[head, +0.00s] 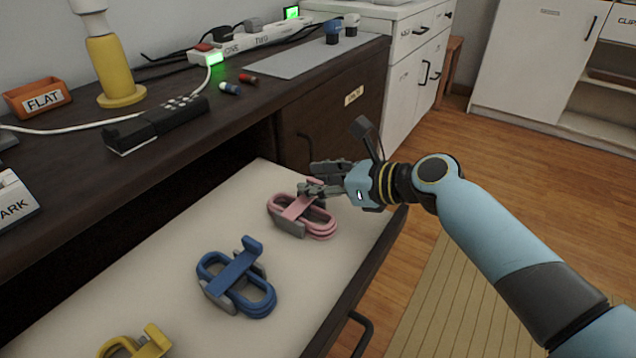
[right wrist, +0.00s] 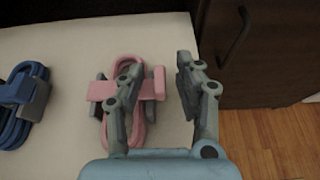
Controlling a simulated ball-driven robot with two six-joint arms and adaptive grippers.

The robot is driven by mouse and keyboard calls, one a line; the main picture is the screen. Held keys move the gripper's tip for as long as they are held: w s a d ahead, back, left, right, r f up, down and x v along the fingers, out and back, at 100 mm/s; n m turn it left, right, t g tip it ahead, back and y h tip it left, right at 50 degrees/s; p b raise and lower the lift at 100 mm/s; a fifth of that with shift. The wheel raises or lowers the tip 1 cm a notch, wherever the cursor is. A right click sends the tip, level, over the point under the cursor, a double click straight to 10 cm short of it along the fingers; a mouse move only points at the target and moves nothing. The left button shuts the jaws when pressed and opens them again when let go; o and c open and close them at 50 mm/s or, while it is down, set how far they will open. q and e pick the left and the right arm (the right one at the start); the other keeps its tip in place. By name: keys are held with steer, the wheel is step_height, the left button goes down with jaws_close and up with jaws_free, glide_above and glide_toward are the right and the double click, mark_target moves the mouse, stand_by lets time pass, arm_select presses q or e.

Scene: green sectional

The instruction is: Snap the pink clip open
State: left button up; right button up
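The pink clip (head: 296,208) lies across a looped pink cable (head: 322,229) in the open drawer, with grey side pieces under its strap. In the right wrist view the strap (right wrist: 102,91) runs across the loop, partly hidden by a finger. My right gripper (head: 312,180) is at the far end of the clip, its fingers partly covering it. In the right wrist view my right gripper (right wrist: 157,75) has its fingers apart. One finger overlaps the pink strap in that picture and the other is over bare drawer floor. Contact cannot be told. My left gripper is not in view.
A blue clip on a blue cable (head: 240,283) and a yellow one (head: 137,343) lie nearer in the same drawer (head: 185,255). The dark desk (head: 160,165) overhangs its left side. On the desk are a power strip (head: 250,38), a black device (head: 155,124) and an orange FLAT bin (head: 38,97).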

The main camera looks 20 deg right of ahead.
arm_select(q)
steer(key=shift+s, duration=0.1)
arm_select(e)
steer(key=shift+c, duration=0.2)
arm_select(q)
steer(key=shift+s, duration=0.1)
arm_select(e)
jaws_close()
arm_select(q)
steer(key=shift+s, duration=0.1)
arm_select(e)
steer(key=shift+r, duration=0.1)
